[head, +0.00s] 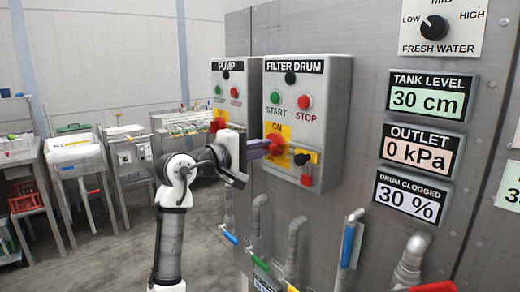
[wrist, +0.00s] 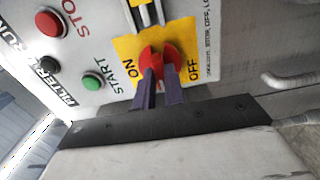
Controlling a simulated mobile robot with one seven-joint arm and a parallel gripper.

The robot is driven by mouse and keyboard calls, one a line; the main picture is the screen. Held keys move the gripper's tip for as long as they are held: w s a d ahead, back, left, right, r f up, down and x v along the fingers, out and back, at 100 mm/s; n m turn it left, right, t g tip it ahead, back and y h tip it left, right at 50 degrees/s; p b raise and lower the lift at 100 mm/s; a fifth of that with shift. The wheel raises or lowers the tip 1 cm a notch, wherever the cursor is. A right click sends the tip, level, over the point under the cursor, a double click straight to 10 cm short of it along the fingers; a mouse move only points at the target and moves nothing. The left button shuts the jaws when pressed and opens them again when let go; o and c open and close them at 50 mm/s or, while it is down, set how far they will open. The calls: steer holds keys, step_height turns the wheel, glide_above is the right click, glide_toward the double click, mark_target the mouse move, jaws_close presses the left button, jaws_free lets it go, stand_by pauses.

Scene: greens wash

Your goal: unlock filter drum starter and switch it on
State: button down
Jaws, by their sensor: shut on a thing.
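The filter drum starter (head: 333,125) is a grey box on the panel, with a green START button (head: 275,97) and a red STOP button (head: 305,102). Its red rotary switch (head: 276,143) sits on a yellow ON/OFF plate. My gripper (head: 264,147) is shut on this switch. In the wrist view both purple fingers lie against the red switch (wrist: 158,60), between the ON and OFF labels. I cannot tell the exact switch position. A small black part (head: 301,159) on yellow and a red piece (head: 307,180) sit right of and below the switch.
The pump starter (head: 230,78) is on the left, its lower part close to my arm. Readouts (head: 427,97) are to the right. Benches stand farther left across open floor.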

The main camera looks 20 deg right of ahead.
steer(key=m, duration=0.4)
steer(key=shift+b, duration=0.35)
steer(key=m+b, duration=0.1)
steer(key=m, duration=0.3)
steer(key=shift+f+m, duration=0.1)
steer(key=shift+m, duration=0.3)
steer(key=m+b, duration=0.1)
steer(key=m, duration=0.3)
steer(key=shift+m+b, duration=0.3)
steer(key=shift+b, duration=0.05)
steer(key=shift+m+b, duration=0.6)
steer(key=shift+m, duration=1.4)
steer(key=c, duration=1.5)
jaws_free()
